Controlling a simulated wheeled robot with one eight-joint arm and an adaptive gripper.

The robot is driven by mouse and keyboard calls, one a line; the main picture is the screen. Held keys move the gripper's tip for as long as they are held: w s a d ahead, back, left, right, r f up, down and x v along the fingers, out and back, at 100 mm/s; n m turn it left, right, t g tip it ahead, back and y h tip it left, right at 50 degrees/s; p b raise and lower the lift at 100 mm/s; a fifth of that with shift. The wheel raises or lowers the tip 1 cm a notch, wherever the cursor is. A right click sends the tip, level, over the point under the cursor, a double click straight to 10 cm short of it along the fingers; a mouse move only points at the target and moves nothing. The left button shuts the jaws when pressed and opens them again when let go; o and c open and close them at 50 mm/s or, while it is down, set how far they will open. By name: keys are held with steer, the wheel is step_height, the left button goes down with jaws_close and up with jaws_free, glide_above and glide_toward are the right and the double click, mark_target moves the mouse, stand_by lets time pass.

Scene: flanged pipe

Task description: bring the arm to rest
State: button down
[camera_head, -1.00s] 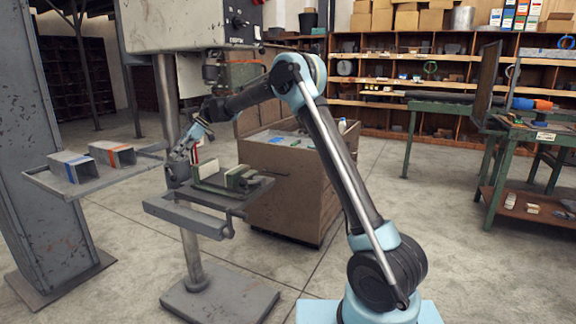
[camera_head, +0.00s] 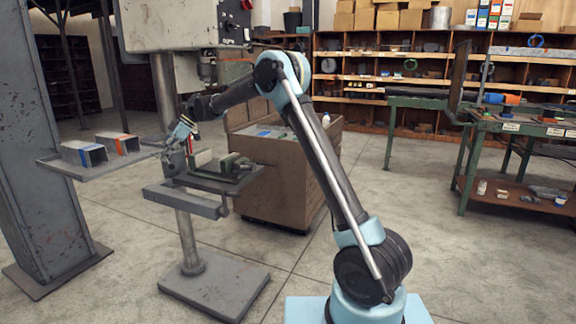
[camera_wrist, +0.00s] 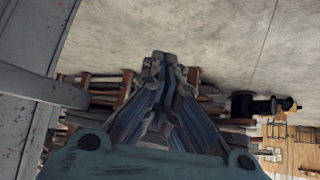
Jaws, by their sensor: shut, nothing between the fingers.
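My arm reaches left across the head view, bent at the elbow, with my gripper (camera_head: 178,137) at its far end. The gripper is small in that view, to the left of and a little above the green vise (camera_head: 228,165) on the drill-press table (camera_head: 182,200). In the wrist view my gripper (camera_wrist: 163,58) shows its dark fingers closed together with nothing held. Whether it touches anything around the vise I cannot tell from the head view.
The drill press head (camera_head: 180,25) hangs above the vise. A tray (camera_head: 80,174) holds a blue-marked tube (camera_head: 84,153) and an orange-marked tube (camera_head: 119,144). A brown cabinet (camera_head: 280,185) stands behind my arm, a green workbench (camera_head: 515,125) at right. Floor at front right is clear.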

steer(key=s+d+r+m+t+h, duration=0.1)
steer(key=d+r+m, duration=0.15)
steer(key=d, duration=0.75)
steer(key=s+d+r+m+t, duration=0.1)
steer(key=s+d+r+m, duration=0.15)
steer(key=d, duration=0.85)
steer(key=s+d+r+m+t+h, duration=0.1)
steer(key=d+r+m, duration=0.15)
steer(key=d, duration=0.75)
steer(key=s+d+f+m+t+h, duration=0.15)
steer(key=s+d+m, duration=0.3)
steer(key=d, duration=0.55)
steer(key=s+d+f+m+t, duration=0.1)
steer(key=s+d+f+m, duration=0.15)
steer(key=s+d, duration=0.55)
steer(key=s+d+f+m+h, duration=0.2)
steer(key=s+d+f+m, duration=0.2)
steer(key=s+d+f, duration=0.4)
steer(key=s+d+f+m+t+h, duration=0.1)
steer(key=s+d+f+m+h, duration=0.1)
steer(key=s+d+f+m, duration=0.3)
steer(key=s+d+f, duration=0.3)
steer(key=s+d, duration=0.3)
steer(key=d, duration=0.2)
steer(key=shift+s+f, duration=0.15)
steer(key=shift+f, duration=0.2)
